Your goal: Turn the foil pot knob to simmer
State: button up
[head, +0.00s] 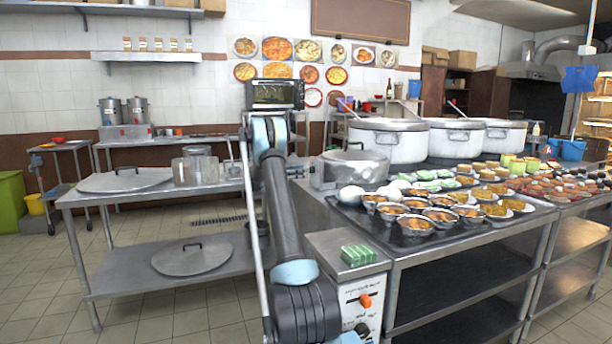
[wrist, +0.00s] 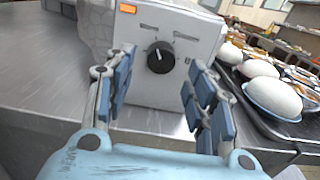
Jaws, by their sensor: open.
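A round black knob (wrist: 160,57) with a white pointer mark sits on the front of a pale metal control box (wrist: 180,28). The mark points roughly upward in the wrist view. Short dark label marks lie above and right of the knob; I cannot read them. My gripper (wrist: 160,66) is open, its blue-padded fingers on either side of the knob. I see no clear contact with it. A silver pot (head: 356,167) with a lid stands on the counter in the head view. The gripper cannot be made out in the head view.
In the head view, another control unit (head: 358,308) with orange and black knobs stands at the counter's front. Large stockpots (head: 388,143) stand behind. The steel surface (wrist: 40,85) left of my gripper is clear.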

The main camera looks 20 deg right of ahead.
aim_at(312, 170)
jog(key=shift+d, duration=1.65)
jog(key=c, duration=1.1)
